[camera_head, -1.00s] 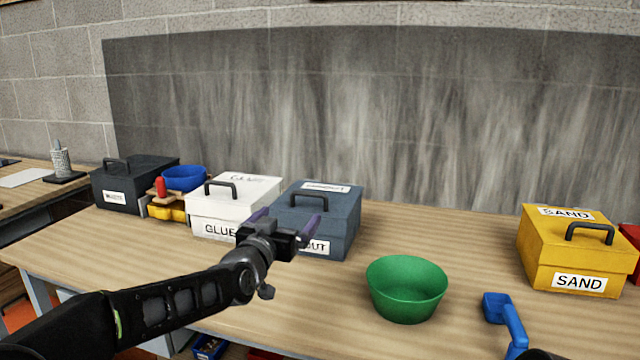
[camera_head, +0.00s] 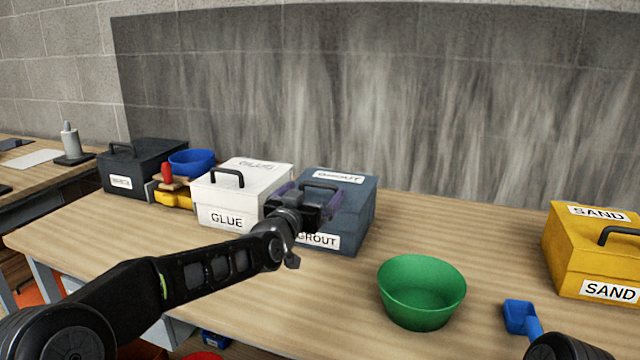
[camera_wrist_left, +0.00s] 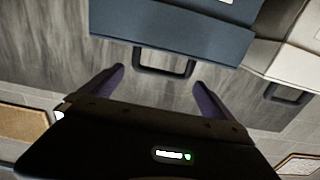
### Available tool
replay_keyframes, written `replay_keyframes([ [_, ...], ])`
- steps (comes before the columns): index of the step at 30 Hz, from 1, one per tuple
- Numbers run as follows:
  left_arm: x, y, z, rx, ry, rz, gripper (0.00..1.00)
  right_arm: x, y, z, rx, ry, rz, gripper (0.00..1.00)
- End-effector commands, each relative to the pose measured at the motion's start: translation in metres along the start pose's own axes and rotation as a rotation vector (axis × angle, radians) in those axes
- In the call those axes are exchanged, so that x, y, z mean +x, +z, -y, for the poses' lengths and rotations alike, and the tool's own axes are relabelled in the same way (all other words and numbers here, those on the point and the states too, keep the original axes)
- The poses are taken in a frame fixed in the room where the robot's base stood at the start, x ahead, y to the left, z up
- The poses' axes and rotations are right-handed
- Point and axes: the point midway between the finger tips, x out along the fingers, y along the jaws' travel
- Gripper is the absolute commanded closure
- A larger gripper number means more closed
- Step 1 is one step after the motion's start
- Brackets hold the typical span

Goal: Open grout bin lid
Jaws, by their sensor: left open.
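The blue-grey grout bin (camera_head: 352,222) stands on the bench with its lid closed, a GROUT label on the lid and another on the front. Its dark lid handle (camera_head: 322,187) is partly hidden by my left gripper (camera_head: 310,196). My left gripper is open and empty, in front of the bin at about lid height. In the left wrist view the handle (camera_wrist_left: 163,70) shows beyond and between the two purple fingers of the left gripper (camera_wrist_left: 160,76). I cannot tell whether they touch it.
The white glue bin (camera_head: 240,192) stands close left of the grout bin. A green bowl (camera_head: 422,290) is in front to the right, with a blue scoop (camera_head: 520,318) and yellow sand bin (camera_head: 590,260) farther right. Bare bench lies between the grout and sand bins.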

Motion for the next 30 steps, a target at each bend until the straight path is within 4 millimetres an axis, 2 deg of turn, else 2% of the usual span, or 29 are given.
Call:
replay_keyframes([
  [3, 0.020, -0.001, -0.001, -0.001, 0.002, 0.002, 0.00, -0.007, 0.000, 0.003, 0.000, 0.000, 0.000, 0.64],
  [9, 0.043, -0.001, -0.001, 0.000, 0.001, 0.001, 0.00, -0.012, 0.000, 0.005, 0.001, 0.000, 0.000, 0.64],
  [20, 0.049, 0.000, -0.001, 0.001, 0.001, 0.000, 0.00, -0.012, 0.000, 0.005, 0.001, 0.000, 0.000, 0.64],
  [30, 0.049, 0.000, -0.001, 0.000, 0.002, 0.001, 0.26, -0.012, 0.000, 0.005, 0.001, 0.000, 0.000, 0.64],
])
